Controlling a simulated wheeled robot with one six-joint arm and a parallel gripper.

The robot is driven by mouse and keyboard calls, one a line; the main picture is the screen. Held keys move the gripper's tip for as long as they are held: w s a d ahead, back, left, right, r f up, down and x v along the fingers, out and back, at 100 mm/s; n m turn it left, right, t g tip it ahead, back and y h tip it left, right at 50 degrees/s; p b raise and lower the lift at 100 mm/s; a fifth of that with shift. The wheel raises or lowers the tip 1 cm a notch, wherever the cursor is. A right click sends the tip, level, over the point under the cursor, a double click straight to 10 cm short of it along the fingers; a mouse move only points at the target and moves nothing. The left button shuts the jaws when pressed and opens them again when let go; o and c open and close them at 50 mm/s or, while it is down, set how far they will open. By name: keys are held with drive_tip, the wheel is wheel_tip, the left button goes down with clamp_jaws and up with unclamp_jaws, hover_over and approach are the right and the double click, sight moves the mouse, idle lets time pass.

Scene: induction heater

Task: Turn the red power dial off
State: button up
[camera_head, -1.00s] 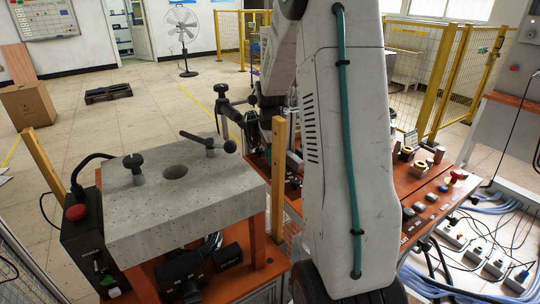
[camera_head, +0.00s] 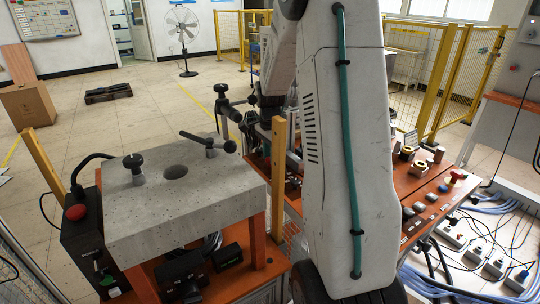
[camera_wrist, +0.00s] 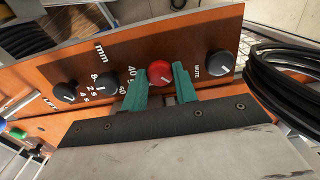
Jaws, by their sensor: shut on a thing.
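The red power dial (camera_wrist: 159,73) sits on an orange panel (camera_wrist: 30,90) in the wrist view, with a light pointer mark on its face. My gripper (camera_wrist: 160,78) has green fingers, one on each side of the red dial, and is shut on it. In the head view my white arm hides the gripper and the dial.
Black knobs flank the red dial on the panel, one to the right (camera_wrist: 221,63) and others to the left (camera_wrist: 104,84). A coil of black cable (camera_wrist: 290,70) hangs at the right. In the head view a grey block table (camera_head: 185,205) stands at the left.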

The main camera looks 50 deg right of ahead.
drive_tip(key=o, duration=1)
drive_tip(key=shift+c, duration=0.2)
drive_tip(key=shift+r, duration=3.95)
drive_tip(key=shift+w, duration=0.1)
